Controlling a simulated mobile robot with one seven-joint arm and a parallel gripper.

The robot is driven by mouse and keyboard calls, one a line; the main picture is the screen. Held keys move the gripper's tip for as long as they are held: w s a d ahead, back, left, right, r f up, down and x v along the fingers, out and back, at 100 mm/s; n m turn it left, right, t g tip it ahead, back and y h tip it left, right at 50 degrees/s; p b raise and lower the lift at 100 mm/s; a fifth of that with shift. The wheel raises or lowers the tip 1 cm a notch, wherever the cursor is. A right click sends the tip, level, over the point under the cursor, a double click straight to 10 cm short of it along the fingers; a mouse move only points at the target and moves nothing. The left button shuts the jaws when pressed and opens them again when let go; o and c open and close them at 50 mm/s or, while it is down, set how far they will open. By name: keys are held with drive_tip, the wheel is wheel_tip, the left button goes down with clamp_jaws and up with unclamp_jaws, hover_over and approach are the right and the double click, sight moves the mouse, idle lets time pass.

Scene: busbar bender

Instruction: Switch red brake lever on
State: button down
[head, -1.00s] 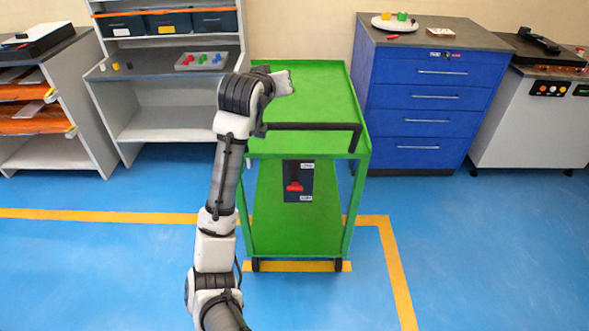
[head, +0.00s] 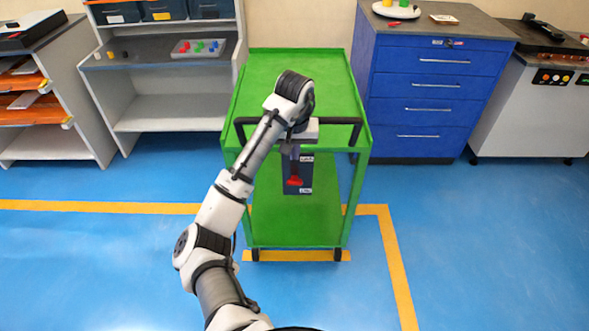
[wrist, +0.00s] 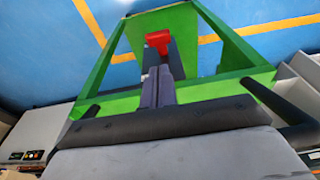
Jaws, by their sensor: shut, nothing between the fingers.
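The red brake lever (head: 295,181) sits on a dark panel (head: 304,174) with small white labels at its top and bottom, on the near side of the green cart (head: 262,215). My gripper (head: 294,160) points down in front of the cart's handle end, just above the lever in the head view. In the wrist view, the shut, empty fingers (wrist: 158,70) reach toward the red lever (wrist: 158,42), which shows just past their tips. I cannot tell whether they touch it. The fingers hide part of the panel.
The cart's black handle bar (head: 340,121) runs close by my gripper. A blue drawer cabinet (head: 430,105) stands at the right behind the cart, and grey shelves (head: 165,112) stand at the left. The blue floor in front is clear.

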sight(295, 180)
drive_tip(key=shift+s, duration=0.1)
drive_tip(key=f, duration=0.3)
drive_tip(key=w+f, duration=0.1)
drive_tip(key=f, duration=0.2)
drive_tip(key=w+f+p, duration=0.1)
drive_tip(key=f, duration=0.2)
drive_tip(key=shift+f, duration=0.4)
drive_tip(key=shift+f, duration=0.2)
